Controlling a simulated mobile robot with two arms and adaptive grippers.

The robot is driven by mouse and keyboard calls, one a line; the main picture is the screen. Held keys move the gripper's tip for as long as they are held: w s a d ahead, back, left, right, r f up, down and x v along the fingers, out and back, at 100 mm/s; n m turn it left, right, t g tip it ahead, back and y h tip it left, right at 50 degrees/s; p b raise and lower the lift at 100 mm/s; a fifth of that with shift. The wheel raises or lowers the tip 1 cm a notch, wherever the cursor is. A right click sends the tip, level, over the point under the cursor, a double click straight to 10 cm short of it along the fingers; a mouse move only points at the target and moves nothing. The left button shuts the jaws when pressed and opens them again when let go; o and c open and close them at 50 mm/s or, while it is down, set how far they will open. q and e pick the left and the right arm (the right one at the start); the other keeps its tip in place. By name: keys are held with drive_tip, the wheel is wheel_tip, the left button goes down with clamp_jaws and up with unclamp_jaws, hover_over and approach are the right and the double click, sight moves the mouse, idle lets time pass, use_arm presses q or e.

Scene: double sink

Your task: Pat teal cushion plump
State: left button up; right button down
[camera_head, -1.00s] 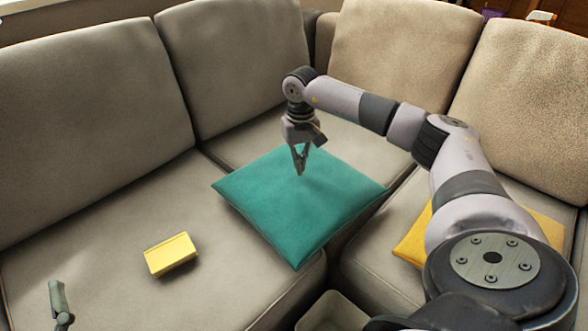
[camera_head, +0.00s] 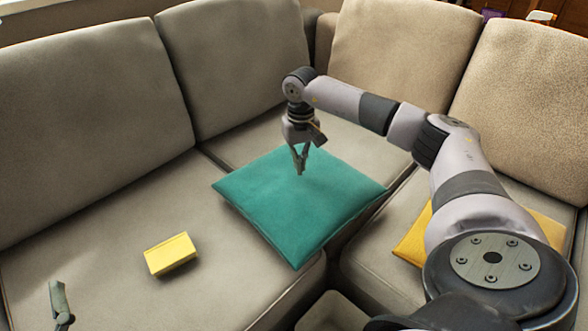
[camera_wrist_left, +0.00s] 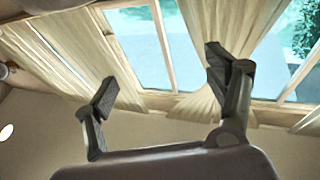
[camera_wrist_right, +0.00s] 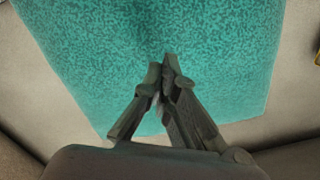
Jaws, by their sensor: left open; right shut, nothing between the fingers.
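The teal cushion (camera_head: 270,205) lies flat on the corner of the grey-beige sofa in the head view. My right gripper (camera_head: 300,172) points down over its middle, its fingers shut and empty. The right wrist view shows the shut fingertips (camera_wrist_right: 165,68) over the cushion's textured top (camera_wrist_right: 90,60). I cannot tell whether the tips touch the fabric. Part of my left gripper (camera_head: 58,300) shows at the lower left edge of the head view. In the left wrist view its two fingers (camera_wrist_left: 160,80) are spread wide with nothing between them.
A yellow box-like object (camera_head: 171,254) lies on the left seat. A yellow-orange cushion (camera_head: 412,238) is partly hidden behind my right arm. A pale bin (camera_head: 330,312) stands at the sofa's front edge. Curtains (camera_wrist_left: 275,30) and windows fill the left wrist view.

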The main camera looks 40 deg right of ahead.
use_arm(q)
drive_tip(key=shift+r, duration=0.1)
use_arm(e)
drive_tip(key=shift+f, duration=0.15)
drive_tip(key=shift+f+b, duration=0.3)
drive_tip(key=shift+f, duration=0.75)
use_arm(q)
drive_tip(key=r+t, duration=0.1)
drive_tip(key=s+r, duration=0.1)
drive_tip(key=s+r+t+h, duration=0.1)
drive_tip(key=shift+r+t, duration=0.3)
drive_tip(key=shift+r, duration=0.1)
use_arm(e)
drive_tip(key=shift+r, duration=0.1)
drive_tip(key=shift+r+p, duration=0.65)
drive_tip(key=shift+r, duration=0.05)
use_arm(q)
wheel_tip(320, 180, down, 7)
drive_tip(key=w+g+y, duration=0.1)
drive_tip(key=w+g, duration=0.1)
drive_tip(key=g, duration=0.2)
drive_tip(key=shift+w+r, duration=0.15)
drive_tip(key=shift+w, duration=0.15)
